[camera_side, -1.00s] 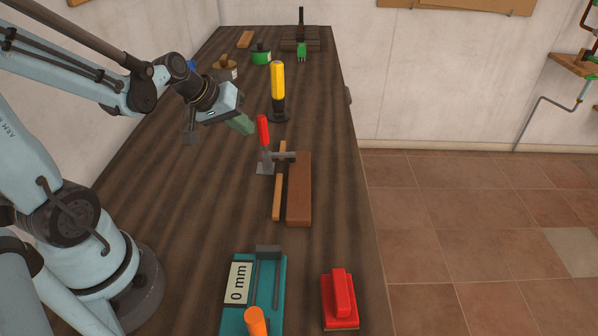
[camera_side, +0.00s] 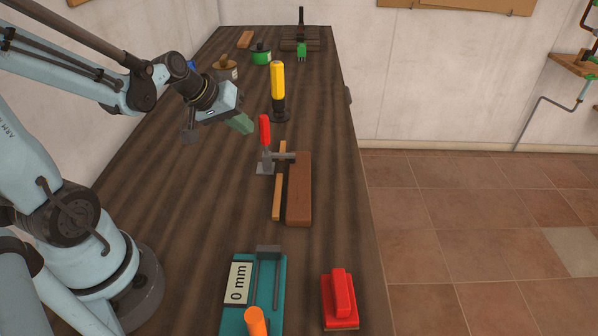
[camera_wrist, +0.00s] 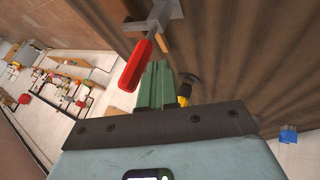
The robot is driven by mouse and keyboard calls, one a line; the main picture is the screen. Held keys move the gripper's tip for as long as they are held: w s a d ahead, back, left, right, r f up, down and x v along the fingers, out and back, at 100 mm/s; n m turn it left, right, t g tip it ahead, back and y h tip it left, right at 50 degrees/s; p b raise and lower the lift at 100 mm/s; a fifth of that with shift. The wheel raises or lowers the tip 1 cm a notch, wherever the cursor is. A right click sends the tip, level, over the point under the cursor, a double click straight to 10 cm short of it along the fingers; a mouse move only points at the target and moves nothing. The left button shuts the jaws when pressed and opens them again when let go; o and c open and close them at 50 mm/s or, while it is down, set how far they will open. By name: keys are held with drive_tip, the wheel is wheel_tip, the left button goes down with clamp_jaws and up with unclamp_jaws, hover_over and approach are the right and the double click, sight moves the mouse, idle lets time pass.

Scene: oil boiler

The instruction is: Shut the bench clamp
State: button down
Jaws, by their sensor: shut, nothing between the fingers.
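The bench clamp (camera_side: 265,167) stands on the dark wooden bench, with its red handle (camera_side: 265,133) pointing up. A grey arm of the clamp reaches right over a thin light strip and a brown wooden block (camera_side: 299,190). My gripper (camera_side: 243,125) is shut and empty, with green fingers, just left of the handle's upper part and apart from it in the side view. In the wrist view the green fingers (camera_wrist: 156,85) are together, and the red handle (camera_wrist: 136,66) shows beside their tips. Whether they touch cannot be told there.
A yellow-handled tool (camera_side: 278,90) stands upright behind the clamp. A teal gauge (camera_side: 272,300) marked 0 mm and a red block-like thing (camera_side: 339,300) are at the front. The bench left of the clamp is clear.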

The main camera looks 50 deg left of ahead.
drive_tip(key=s+a+f+v, duration=0.1)
drive_tip(key=a+v, duration=0.1)
drive_tip(key=v, duration=0.9)
drive_tip(key=d+f+m, duration=0.2)
drive_tip(key=d+m, duration=0.1)
drive_tip(key=d, duration=0.3)
drive_tip(key=w+d+f+m, duration=0.1)
drive_tip(key=d+m, duration=0.3)
drive_tip(key=d, duration=0.3)
drive_tip(key=shift+w+f+m+y, duration=0.3)
drive_tip(key=shift+f+y, duration=0.1)
